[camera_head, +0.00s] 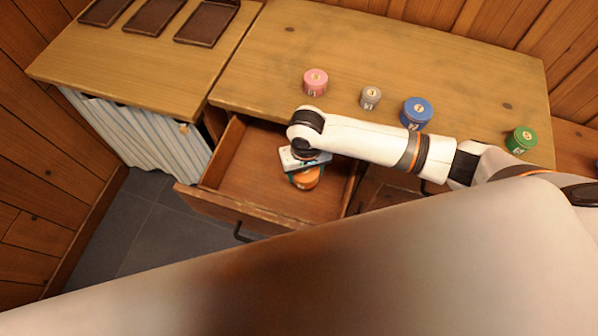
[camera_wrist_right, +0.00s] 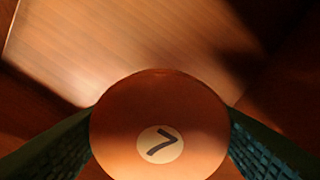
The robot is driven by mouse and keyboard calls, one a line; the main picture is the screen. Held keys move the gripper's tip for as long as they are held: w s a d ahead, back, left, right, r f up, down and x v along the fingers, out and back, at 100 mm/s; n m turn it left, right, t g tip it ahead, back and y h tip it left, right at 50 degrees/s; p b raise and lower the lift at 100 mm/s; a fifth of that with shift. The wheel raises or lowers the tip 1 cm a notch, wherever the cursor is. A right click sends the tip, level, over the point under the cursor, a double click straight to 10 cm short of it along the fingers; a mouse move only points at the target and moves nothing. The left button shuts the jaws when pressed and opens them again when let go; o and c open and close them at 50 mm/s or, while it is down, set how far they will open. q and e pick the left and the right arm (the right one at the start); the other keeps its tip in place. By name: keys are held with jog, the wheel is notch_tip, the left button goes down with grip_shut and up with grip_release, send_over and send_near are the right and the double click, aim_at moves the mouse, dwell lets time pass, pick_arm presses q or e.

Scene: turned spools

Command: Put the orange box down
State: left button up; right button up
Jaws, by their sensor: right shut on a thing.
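The orange box (camera_head: 305,178) is a round container inside or just above the open drawer (camera_head: 237,176), towards its right side. In the right wrist view its round orange top (camera_wrist_right: 160,105) carries a pale disc with the number 7. My right gripper (camera_head: 304,168) is over the drawer and shut on the orange box, with a finger on each side of it. I cannot tell whether the box touches the drawer floor. My left gripper is not in view.
Pink (camera_head: 315,82), grey (camera_head: 370,98), blue (camera_head: 416,113) and green (camera_head: 521,139) round boxes stand on the wooden top (camera_head: 270,60). Dark trays (camera_head: 207,21) lie at the upper left. The drawer's left part is empty. A striped curtain (camera_head: 150,135) hangs left of the drawer.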

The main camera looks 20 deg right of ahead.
jog(key=shift+f, duration=3.6)
jog(key=shift+f+b, duration=0.15)
jog(key=shift+b, duration=0.15)
jog(key=o, duration=1)
notch_tip(320, 180, up, 12)
jog(key=shift+r+p, duration=0.2)
jog(key=shift+p, duration=0.3)
